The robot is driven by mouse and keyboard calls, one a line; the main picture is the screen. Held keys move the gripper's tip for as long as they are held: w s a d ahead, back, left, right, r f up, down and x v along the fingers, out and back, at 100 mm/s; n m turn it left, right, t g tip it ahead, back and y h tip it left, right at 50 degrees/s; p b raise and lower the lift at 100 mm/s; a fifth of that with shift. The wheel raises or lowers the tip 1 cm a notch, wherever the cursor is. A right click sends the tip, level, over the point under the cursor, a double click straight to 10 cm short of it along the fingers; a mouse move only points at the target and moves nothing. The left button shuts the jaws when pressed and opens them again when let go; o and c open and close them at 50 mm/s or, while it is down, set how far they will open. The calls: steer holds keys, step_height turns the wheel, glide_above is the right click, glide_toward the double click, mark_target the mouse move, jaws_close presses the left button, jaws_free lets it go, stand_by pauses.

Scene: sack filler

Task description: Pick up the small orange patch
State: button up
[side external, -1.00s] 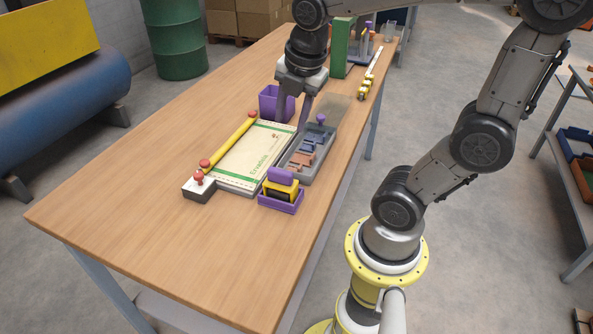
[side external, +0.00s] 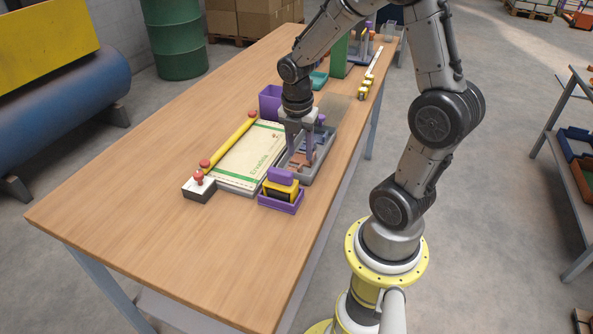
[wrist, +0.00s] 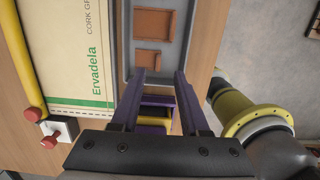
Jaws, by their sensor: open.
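The small orange patch (wrist: 148,59) lies flat in the grey tray (wrist: 128,45), close to the tray's near end in the wrist view. A larger orange patch (wrist: 153,23) lies beside it, further up that view. My gripper (wrist: 159,76) is open and empty, its two fingers pointing down over the tray's near end, with the small patch just ahead of the gap between the tips. In the side view my gripper (side external: 297,154) is over the tray (side external: 307,178) and partly hides its contents. I cannot tell the exact height of the tips above the patches.
A printed Ervadela sack (side external: 246,157) lies left of the tray, with a yellow bar (side external: 230,141) along it. A purple bin (side external: 270,103) stands behind. The table's front left is clear.

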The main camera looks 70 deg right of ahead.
mark_target(293, 168)
steer(key=shift+w+d+f, duration=0.1)
steer(key=shift+d+f, duration=0.05)
steer(key=shift+f, duration=1.2)
steer(key=shift+d+f, duration=0.1)
steer(key=shift+f, duration=1.2)
jaws_close()
